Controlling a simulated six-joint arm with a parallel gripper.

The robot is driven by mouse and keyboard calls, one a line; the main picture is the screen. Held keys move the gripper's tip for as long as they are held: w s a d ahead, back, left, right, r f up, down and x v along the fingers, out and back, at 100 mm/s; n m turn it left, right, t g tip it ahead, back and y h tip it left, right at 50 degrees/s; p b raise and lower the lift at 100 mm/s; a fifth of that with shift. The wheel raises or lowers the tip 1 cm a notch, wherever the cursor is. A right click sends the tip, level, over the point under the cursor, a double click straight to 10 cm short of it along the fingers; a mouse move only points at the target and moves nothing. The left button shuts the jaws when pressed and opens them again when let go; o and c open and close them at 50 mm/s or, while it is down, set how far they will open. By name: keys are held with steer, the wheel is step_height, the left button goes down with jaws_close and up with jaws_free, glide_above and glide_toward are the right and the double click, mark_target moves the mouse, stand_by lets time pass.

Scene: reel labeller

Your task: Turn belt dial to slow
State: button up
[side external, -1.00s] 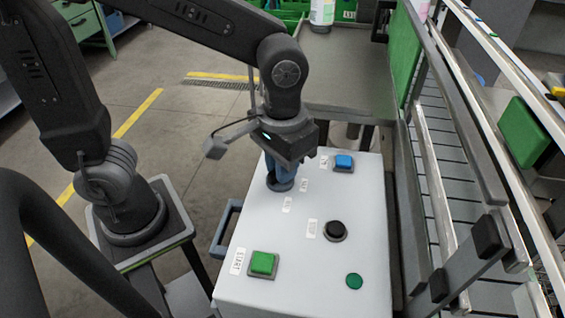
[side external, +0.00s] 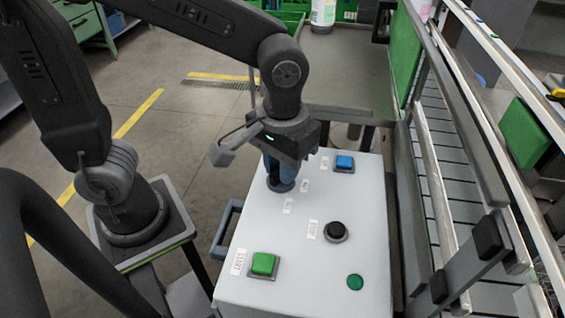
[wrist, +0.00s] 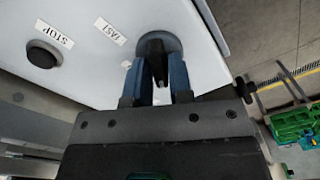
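The belt dial (wrist: 157,52) shows in the wrist view as a dark raised knob on a round grey base. In the side view its base (side external: 281,185) shows only as a rim under my gripper. My gripper (wrist: 158,78) points down over the dial, its two blue fingers on either side of the knob and seemingly closed on it. The gripper (side external: 280,176) is at the far left part of the white panel in the side view. A FAST label (wrist: 111,31) lies beside the dial. I cannot make out a SLOW label or the dial's exact setting.
The white panel (side external: 300,255) also holds a blue button (side external: 344,162), a black STOP button (side external: 335,230), a green START button (side external: 263,264) and a round green lamp (side external: 354,282). A handle (side external: 226,226) is at its left edge. A conveyor (side external: 445,165) runs along the right.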

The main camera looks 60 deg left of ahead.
steer(key=o, duration=0.3)
step_height(320, 180, up, 14)
steer(key=shift+f, duration=0.1)
stand_by(0.5)
steer(key=s+a+f+m+t, duration=0.1)
steer(key=a+f+t, duration=0.1)
steer(key=a, duration=0.2)
steer(key=s+a+f+m+t, duration=0.1)
steer(key=s+a+f, duration=0.1)
steer(key=a+f, duration=0.1)
steer(key=s+a+f+m+t, duration=0.1)
steer(key=a+f+t, duration=0.1)
steer(key=a, duration=0.2)
steer(key=shift+s+a+f+t, duration=0.15)
steer(key=shift+a+f+t, duration=0.15)
steer(key=shift+f, duration=0.1)
